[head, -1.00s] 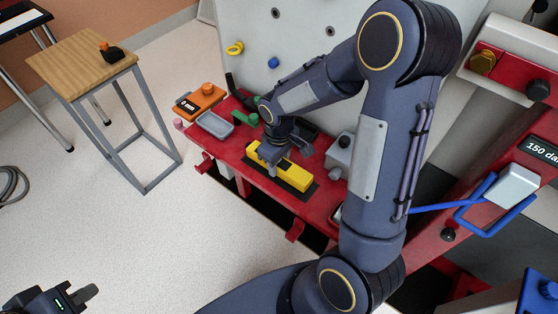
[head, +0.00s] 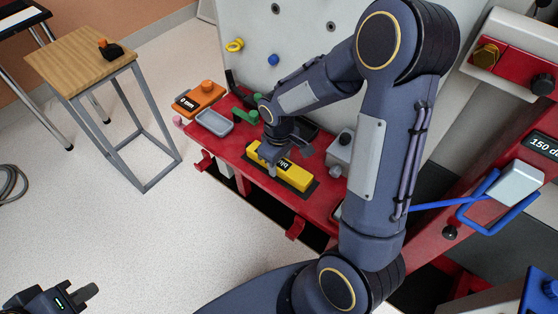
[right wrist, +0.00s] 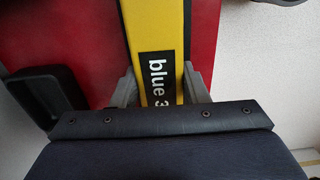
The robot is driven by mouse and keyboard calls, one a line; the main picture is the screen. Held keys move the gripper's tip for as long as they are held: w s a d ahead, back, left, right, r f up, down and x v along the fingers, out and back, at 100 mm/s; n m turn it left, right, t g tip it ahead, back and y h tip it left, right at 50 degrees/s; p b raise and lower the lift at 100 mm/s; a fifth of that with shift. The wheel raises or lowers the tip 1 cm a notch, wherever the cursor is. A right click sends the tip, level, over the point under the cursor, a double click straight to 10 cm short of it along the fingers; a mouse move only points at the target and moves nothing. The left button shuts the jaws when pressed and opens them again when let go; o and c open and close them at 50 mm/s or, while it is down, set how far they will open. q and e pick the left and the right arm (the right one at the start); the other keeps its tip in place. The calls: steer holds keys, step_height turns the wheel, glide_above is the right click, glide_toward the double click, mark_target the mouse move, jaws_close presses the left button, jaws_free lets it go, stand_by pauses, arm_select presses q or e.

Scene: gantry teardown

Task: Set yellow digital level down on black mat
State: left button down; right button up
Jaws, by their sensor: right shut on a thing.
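The yellow digital level (head: 296,178) lies along the black mat (head: 311,191) on the red bench, with dark mat edge showing around it. It is on or very close above the mat; I cannot tell if it touches. My right gripper (head: 271,155) is shut on the level from above. In the right wrist view the level (right wrist: 152,30) runs between the two grey fingers (right wrist: 160,88), its black label reading "blue 3", the rest hidden. My left gripper (head: 84,294) is far off at the lower left; its finger gap is not clear.
On the red bench (head: 232,150) are a grey tray (head: 214,122), an orange device (head: 200,98), a green part (head: 245,117) and a grey block (head: 341,150) close right of the level. A black tray (right wrist: 38,95) shows beside the level. A wooden stool (head: 85,62) stands left.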

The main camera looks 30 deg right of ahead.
steer(key=shift+f, duration=0.15)
steer(key=o, duration=1.3)
steer(key=shift+c, duration=0.2)
step_height(320, 180, up, 8)
steer(key=shift+f+p, duration=0.1)
steer(key=shift+p, duration=0.85)
